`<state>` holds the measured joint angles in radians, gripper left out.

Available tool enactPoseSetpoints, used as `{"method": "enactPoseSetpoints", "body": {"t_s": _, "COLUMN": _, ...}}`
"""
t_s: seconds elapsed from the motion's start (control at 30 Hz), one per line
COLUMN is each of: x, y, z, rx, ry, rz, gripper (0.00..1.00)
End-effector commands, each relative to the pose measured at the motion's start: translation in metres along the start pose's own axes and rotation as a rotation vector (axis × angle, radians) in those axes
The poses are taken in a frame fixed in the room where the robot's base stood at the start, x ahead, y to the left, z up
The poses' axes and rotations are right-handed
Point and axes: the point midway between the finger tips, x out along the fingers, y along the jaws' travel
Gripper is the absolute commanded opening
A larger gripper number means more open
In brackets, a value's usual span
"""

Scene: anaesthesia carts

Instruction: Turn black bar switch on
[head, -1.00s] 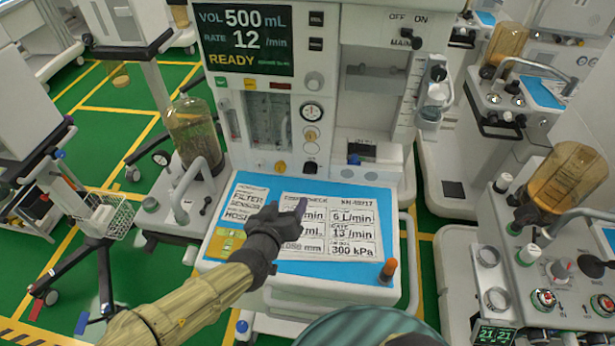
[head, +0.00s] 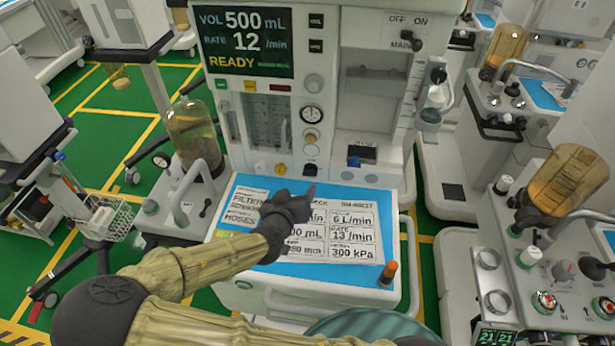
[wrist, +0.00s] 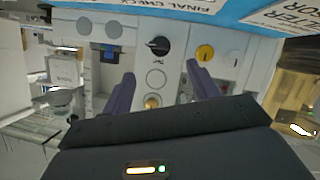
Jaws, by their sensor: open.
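A black bar-shaped switch (head: 410,40) marked MAIN, under OFF and ON labels, is at the top right of the central machine in the head view. Another black knob with a bar handle (head: 310,169) is low on the machine's front; it also shows in the upside-down wrist view (wrist: 157,46). My gripper (head: 310,192) is above the blue worktop, in front of the lower knob and well below the MAIN switch. In the wrist view its two purple fingers (wrist: 160,82) are apart and empty, with the lower knob beyond them. It touches neither.
An orange-topped peg (head: 388,272) stands at the worktop's (head: 290,268) front right corner. Other carts stand left and right, with an amber canister (head: 568,185) on the right.

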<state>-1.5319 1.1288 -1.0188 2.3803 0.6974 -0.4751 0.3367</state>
Motion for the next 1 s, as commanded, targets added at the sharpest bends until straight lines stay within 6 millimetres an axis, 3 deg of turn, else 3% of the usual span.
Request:
{"method": "enactPoseSetpoints", "body": {"t_s": 0.6, "x": 0.091, "y": 0.001, "z": 0.000, "rx": 0.000, "ry": -0.001, "rz": 0.000, "gripper": 0.60}}
{"method": "enactPoseSetpoints", "body": {"t_s": 1.0, "x": 0.100, "y": 0.000, "z": 0.001, "rx": 0.001, "ry": -0.001, "rz": -0.001, "gripper": 0.58}}
